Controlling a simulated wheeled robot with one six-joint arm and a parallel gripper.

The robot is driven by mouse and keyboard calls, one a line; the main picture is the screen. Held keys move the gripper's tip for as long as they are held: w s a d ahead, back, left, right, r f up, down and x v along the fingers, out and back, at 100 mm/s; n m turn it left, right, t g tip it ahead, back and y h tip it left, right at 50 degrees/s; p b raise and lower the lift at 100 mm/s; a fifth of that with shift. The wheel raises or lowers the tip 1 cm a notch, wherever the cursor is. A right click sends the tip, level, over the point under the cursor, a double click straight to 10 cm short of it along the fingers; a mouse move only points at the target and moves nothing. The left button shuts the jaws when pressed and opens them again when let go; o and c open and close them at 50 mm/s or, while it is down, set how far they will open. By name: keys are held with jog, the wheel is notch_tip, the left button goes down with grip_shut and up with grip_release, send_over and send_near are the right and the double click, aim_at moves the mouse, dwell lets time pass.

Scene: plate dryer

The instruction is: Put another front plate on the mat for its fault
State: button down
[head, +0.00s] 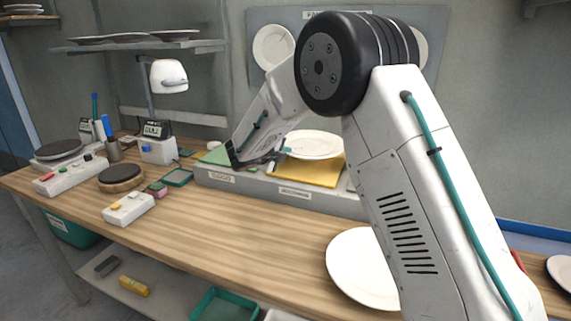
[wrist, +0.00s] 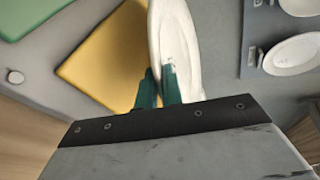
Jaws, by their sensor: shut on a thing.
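My gripper (wrist: 160,88) has its green fingers shut on the edge of a white plate (wrist: 172,30), seen nearly edge-on in the wrist view. A small faint reddish mark shows on the plate near the fingers. In the head view the held plate (head: 315,143) is over the yellow mat (head: 318,174), and my gripper (head: 281,152) is at its left edge. The yellow mat also shows beneath and left of the plate in the wrist view (wrist: 100,60). I cannot tell whether plate and mat touch. A green mat (head: 216,156) lies to the left.
The mats lie on a grey raised ledge (head: 250,186) with labels on its front. Another white plate (head: 358,270) lies on the wooden table (head: 235,235) at the front right. A lamp (head: 168,76) and small devices stand at the left. The table's middle is clear.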

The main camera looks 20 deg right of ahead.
aim_at(284, 173)
jog(key=shift+a+f, duration=0.1)
jog(key=shift+f, duration=1.85)
jog(key=c, duration=1.8)
grip_release()
jog(key=shift+s+f, duration=0.1)
jog(key=shift+f, duration=0.05)
